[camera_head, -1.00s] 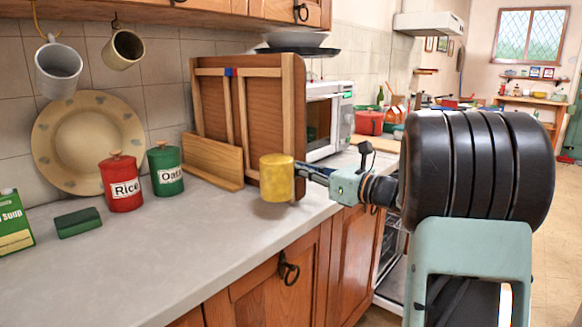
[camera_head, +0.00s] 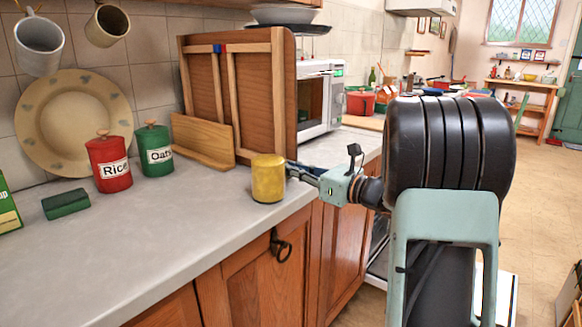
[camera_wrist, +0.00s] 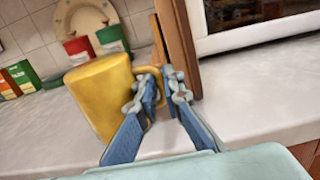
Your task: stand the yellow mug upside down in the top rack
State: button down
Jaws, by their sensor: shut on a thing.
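The yellow mug (camera_head: 268,179) is at the counter's front edge in the head view, upright in line, with a flat, closed-looking face up. I cannot tell whether it touches the counter or hangs just above it. It also shows in the wrist view (camera_wrist: 103,92), its handle (camera_wrist: 150,72) towards me. My gripper (camera_wrist: 162,85) has its blue fingers shut on that handle; in the head view the gripper (camera_head: 302,172) is right of the mug. The top rack cannot be made out; a dark opening lies below the counter, mostly behind my arm.
A wooden board (camera_head: 262,95) stands behind the mug, with a microwave (camera_head: 322,100) beyond. Red (camera_head: 108,165) and green (camera_head: 154,150) canisters and a green block (camera_head: 66,203) stand left. The counter's front left (camera_head: 160,240) is clear.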

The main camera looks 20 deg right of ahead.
jog(key=shift+f+b, duration=0.45)
jog(key=shift+b, duration=0.25)
jog(key=c, duration=2)
grip_release()
jog(key=shift+s, duration=0.1)
